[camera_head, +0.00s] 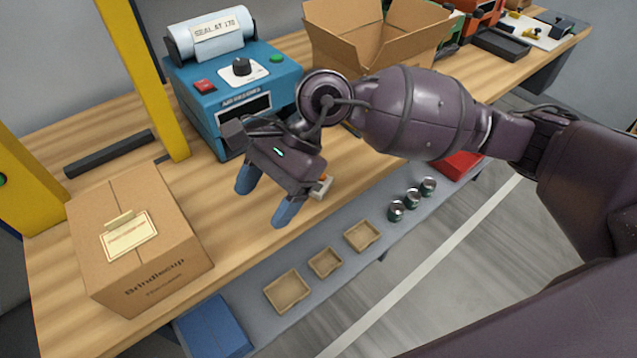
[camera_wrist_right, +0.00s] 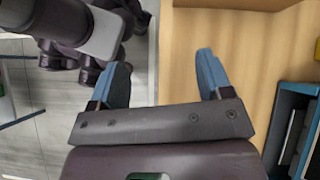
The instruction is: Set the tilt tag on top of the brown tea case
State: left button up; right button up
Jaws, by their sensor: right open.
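The brown tea case (camera_head: 150,275), a closed cardboard box with dark printing on its front, stands on the left part of the wooden bench. A cream tag (camera_head: 128,238) with printed lines and a raised tan strip at its back edge lies on the case's top; it looks like the tilt tag. My right gripper (camera_head: 264,198) is open, to the right of the case and apart from it, above the bench. In the right wrist view its blue fingers (camera_wrist_right: 162,68) are spread with nothing between them. My left gripper is not in view.
A blue sealing machine (camera_head: 240,90) stands behind my right gripper, with an open cardboard box (camera_head: 360,45) to its right. A yellow post (camera_head: 145,75) rises behind the case. A small white-and-orange item (camera_head: 321,189) lies near the bench edge. Trays (camera_head: 325,263) and cans sit on a lower shelf.

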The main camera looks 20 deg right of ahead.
aim_at(320, 190)
jog(key=w+d+r+n+t+h, duration=0.2)
jog(key=w+d+t+h, duration=0.1)
jog(key=w+d+h, duration=0.6)
jog(key=shift+y, duration=0.7)
jog(key=shift+s+d+f+b, duration=0.15)
jog(key=shift+s+d+f, duration=0.1)
jog(key=shift+f, duration=1.6)
jog(key=shift+s+d+f+b, duration=0.15)
jog(key=shift+s+d+f, duration=0.05)
jog(key=shift+f, duration=1.7)
jog(key=shift+s+d+f+b, duration=0.15)
jog(key=shift+s+d+f, duration=0.1)
jog(key=shift+f, duration=1.6)
jog(key=shift+c, duration=0.4)
jog(key=c, duration=1)
